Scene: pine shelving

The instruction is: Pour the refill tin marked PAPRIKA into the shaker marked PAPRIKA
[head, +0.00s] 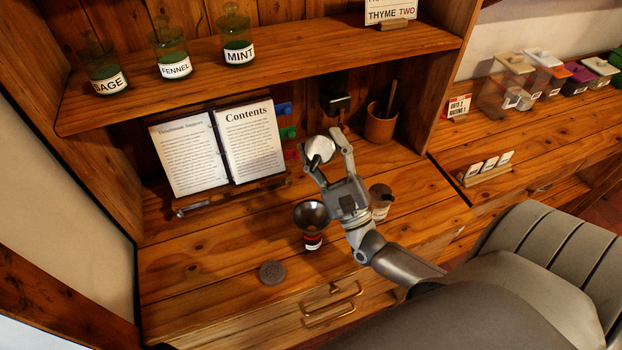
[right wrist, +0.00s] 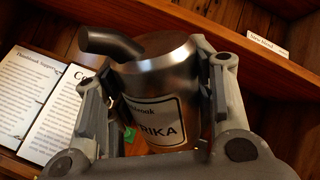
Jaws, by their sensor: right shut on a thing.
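My right gripper (head: 323,160) is shut on a metal refill tin (head: 320,149) and holds it above the counter. In the right wrist view the tin (right wrist: 160,95) has a dark angled spout and a label of which "RIKA" can be read. A small jar with a label (head: 313,243) stands on the counter, below and left of the gripper. Its lettering is too small to read. A dark metal funnel (head: 311,215) sits at its top. My left gripper is not in view.
A round grey perforated lid (head: 271,272) lies on the counter near the front. A brown-topped container (head: 380,200) stands close right of my gripper. An open book (head: 222,146) leans behind. Labelled jars (head: 238,40) stand on the shelf above. The counter's left front is clear.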

